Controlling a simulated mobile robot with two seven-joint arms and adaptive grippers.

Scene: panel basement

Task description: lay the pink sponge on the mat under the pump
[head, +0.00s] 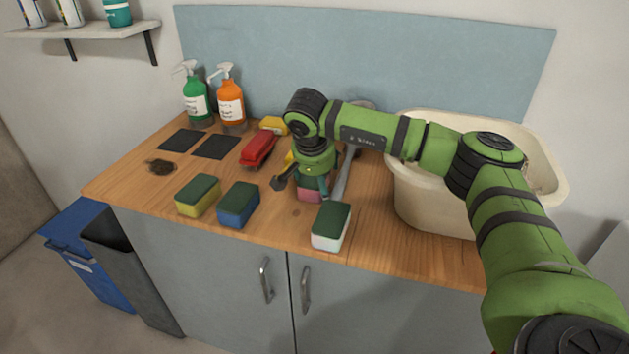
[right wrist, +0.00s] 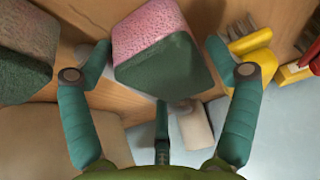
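The pink sponge (head: 309,194) with a dark green top sits on the wooden counter, partly hidden under my right gripper (head: 308,182). In the right wrist view the pink sponge (right wrist: 160,45) lies between the spread fingers of my right gripper (right wrist: 160,60); they look open, with a small gap at the left finger. Two dark square mats lie at the counter's back left: a left mat (head: 182,139) and a right mat (head: 215,146). A green pump bottle (head: 195,103) stands behind the left mat and an orange pump bottle (head: 231,104) behind the right one. My left gripper is out of view.
Yellow (head: 198,195), blue (head: 238,204) and white (head: 331,226) sponges stand along the counter's front. A red brush (head: 258,148) and a yellow brush (head: 273,125) lie between the mats and my gripper. A cream basin (head: 430,203) is at right. Both mats look bare.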

